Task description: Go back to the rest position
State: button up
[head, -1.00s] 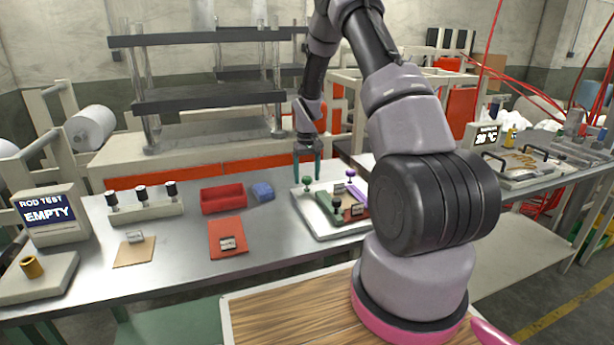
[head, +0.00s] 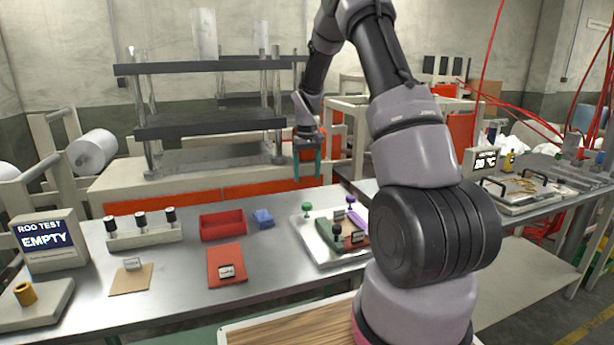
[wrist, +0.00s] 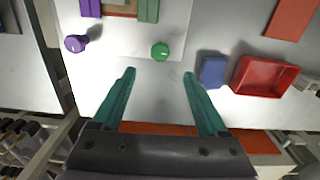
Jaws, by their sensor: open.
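My gripper (head: 307,168) hangs above the back edge of the metal table, just behind the white tray (head: 318,252). In the wrist view, my gripper (wrist: 159,75) has its two green fingers spread with nothing between them. The green knob (wrist: 160,50) lies beyond the fingertips, and the purple knob (wrist: 76,43) is to its left. Both knobs also show at the tray's back side in the head view. My arm hides the right part of the tray.
A red bin (head: 222,226) and a blue block (head: 263,219) stand left of the tray. A red mat (head: 227,266), a tan card (head: 131,279), a rod rack (head: 143,232) and a display reading EMPTY (head: 46,237) are further left. A press frame (head: 210,131) rises behind the table.

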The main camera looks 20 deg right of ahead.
jog(key=s+a+r+m+t, duration=0.1)
jog(key=s+a+r+t, duration=0.1)
jog(key=s+r, duration=0.65)
jog(key=s+a+r+m+t, duration=0.15)
jog(key=s+r, duration=0.35)
jog(key=r, duration=0.7)
jog(key=s+a+r+m+t+y, duration=0.1)
jog(key=s+a+r+t, duration=0.1)
jog(key=s, duration=0.7)
jog(key=s+a+r+m+t+y, duration=0.1)
jog(key=s+r, duration=0.3)
jog(key=s, duration=0.6)
jog(key=shift+s+a+r+t, duration=0.25)
jog(key=shift+a+r+t, duration=0.15)
jog(key=shift+a, duration=0.2)
